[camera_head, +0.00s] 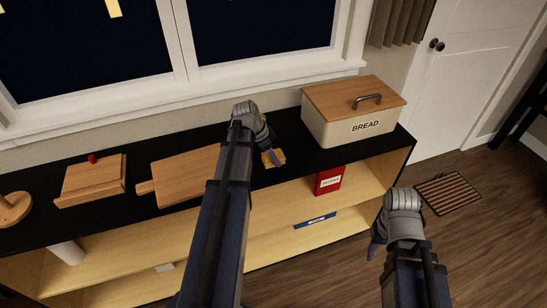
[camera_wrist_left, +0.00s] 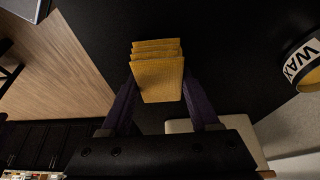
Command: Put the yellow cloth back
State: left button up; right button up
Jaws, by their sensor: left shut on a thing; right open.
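The folded yellow cloth (camera_head: 276,159) is at the black top of the shelf unit, in front of the window and left of the bread box. My left gripper (camera_head: 268,150) is shut on it. In the left wrist view the cloth (camera_wrist_left: 158,80) stands folded in several layers between the two purple fingers of the left gripper (camera_wrist_left: 160,95). I cannot tell whether the cloth touches the black top. My right gripper (camera_head: 376,245) is open and empty over the floor, in front of the shelf unit's right end.
A bread box (camera_head: 352,124) stands at the right end of the black top. A cutting board (camera_head: 180,172) and a wooden block with a red knob (camera_head: 92,180) lie left. Red box (camera_head: 329,180) on the shelf below. A "WAX" tin (camera_wrist_left: 303,66) shows in the left wrist view.

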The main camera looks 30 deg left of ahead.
pick_arm(q)
jog(key=shift+f, duration=0.1)
jog(key=shift+f, duration=0.15)
jog(key=o, duration=1.2)
jog(key=shift+r+p, duration=0.35)
jog(key=shift+r, duration=0.2)
jog(key=p+v, duration=1)
jog(key=v, duration=0.1)
jog(key=shift+s+r, duration=0.15)
jog(key=shift+a, duration=0.1)
